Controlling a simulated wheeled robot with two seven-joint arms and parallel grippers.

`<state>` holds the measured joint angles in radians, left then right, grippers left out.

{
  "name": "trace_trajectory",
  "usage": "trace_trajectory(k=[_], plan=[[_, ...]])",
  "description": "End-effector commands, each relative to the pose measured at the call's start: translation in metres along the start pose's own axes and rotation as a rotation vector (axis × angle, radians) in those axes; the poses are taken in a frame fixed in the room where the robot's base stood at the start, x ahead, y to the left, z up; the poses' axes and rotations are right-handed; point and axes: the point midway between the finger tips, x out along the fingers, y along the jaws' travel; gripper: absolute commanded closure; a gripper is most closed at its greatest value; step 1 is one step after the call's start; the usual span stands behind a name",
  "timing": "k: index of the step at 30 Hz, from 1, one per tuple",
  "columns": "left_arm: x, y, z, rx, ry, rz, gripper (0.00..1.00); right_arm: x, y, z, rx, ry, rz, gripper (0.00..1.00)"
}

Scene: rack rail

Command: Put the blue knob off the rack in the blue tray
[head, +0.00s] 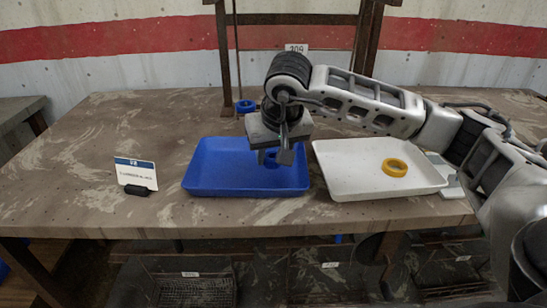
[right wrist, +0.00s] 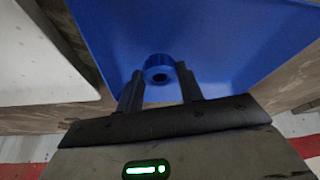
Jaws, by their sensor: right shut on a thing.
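My right gripper (head: 277,158) is over the blue tray (head: 205,178), pointing down, and is shut on a blue knob (head: 271,161). In the right wrist view the blue knob (right wrist: 159,67) shows between the fingertips of the gripper (right wrist: 160,85), with the blue tray (right wrist: 225,30) behind it. The fingers hide part of the knob in the head view. I cannot tell whether the knob touches the tray floor. My left gripper is not in view.
A white tray (head: 345,183) with a yellow ring (head: 394,167) stands to the right. Another blue round piece (head: 246,106) is at the back by the rack post (head: 224,60). A card in a black stand (head: 136,175) is at the left. The table's left side is mostly clear.

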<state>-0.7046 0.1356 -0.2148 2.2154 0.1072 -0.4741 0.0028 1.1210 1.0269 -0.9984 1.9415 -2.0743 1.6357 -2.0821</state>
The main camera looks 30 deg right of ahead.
Motion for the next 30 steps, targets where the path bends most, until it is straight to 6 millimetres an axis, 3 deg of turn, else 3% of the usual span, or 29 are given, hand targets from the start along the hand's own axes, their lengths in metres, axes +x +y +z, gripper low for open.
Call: trace_trajectory(k=[4, 15, 16, 18, 30], plan=[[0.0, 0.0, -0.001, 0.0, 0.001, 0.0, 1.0, 0.013, 0.001, 0.006, 0.002, 0.001, 0.0, 0.98], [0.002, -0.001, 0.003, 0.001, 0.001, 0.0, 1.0, 0.018, 0.0, 0.007, 0.003, 0.002, -0.001, 0.98], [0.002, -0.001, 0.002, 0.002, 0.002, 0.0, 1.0, 0.018, 0.0, 0.007, 0.003, 0.002, 0.0, 0.6], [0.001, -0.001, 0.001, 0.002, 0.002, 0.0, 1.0, 0.016, 0.0, 0.007, 0.003, 0.002, -0.001, 0.41], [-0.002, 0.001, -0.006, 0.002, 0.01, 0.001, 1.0, 0.009, 0.0, 0.005, 0.003, 0.003, -0.001, 0.41]])
